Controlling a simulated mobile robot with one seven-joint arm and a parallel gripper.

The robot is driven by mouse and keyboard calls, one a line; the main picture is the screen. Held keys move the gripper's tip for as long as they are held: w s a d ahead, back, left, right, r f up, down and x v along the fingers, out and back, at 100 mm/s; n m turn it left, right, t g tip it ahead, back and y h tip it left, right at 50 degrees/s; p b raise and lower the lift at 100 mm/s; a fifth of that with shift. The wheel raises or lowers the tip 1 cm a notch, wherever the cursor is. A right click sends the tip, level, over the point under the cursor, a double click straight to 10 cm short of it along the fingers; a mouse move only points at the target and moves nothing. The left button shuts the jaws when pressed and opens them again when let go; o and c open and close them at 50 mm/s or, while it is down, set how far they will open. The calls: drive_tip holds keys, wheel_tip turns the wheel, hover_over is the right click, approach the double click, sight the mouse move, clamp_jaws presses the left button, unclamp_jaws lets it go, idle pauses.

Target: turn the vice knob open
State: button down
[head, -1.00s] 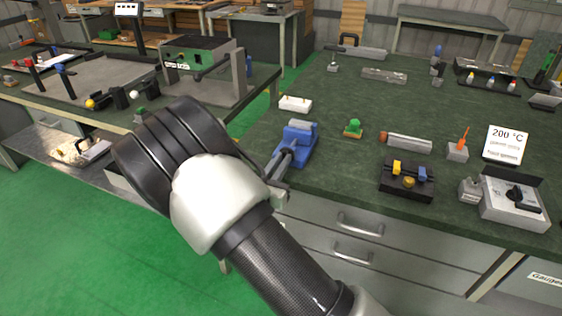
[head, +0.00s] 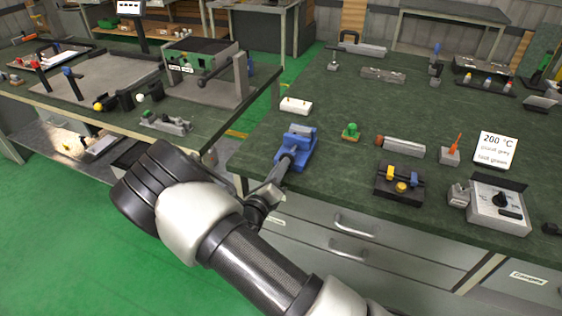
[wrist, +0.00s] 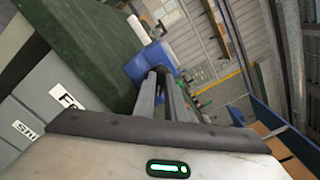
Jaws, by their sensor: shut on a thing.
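The blue vice (head: 299,146) stands at the near left edge of the green-topped bench. In the wrist view the vice (wrist: 150,62) is straight ahead of my fingers. My gripper (head: 283,166) reaches up to the front of the vice from the bench's near side. Its fingers (wrist: 164,78) are close together at the front of the vice, shut on the vice knob. The knob itself is mostly hidden behind the fingers, so its turn angle cannot be read.
A black fixture with yellow and blue parts (head: 400,184) and a control box with a dial (head: 498,206) stand to the right. Drawers (head: 345,235) are below.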

drive_tip(key=n+p, duration=0.3)
drive_tip(key=n, duration=0.3)
drive_tip(key=shift+n, duration=0.3)
drive_tip(key=n+p, duration=0.1)
drive_tip(key=n, duration=0.5)
drive_tip(key=shift+f+p, duration=0.2)
drive_tip(key=shift+p, duration=0.2)
drive_tip(key=n, duration=0.6)
drive_tip(key=shift+f+n+p, duration=0.15)
drive_tip(key=shift+n+p, duration=0.15)
drive_tip(key=shift+p, duration=0.1)
drive_tip(key=n, duration=0.7)
drive_tip(key=shift+s+d+f, duration=0.1)
drive_tip(key=shift+d, duration=0.05)
drive_tip(key=c, duration=1.8)
unclamp_jaws()
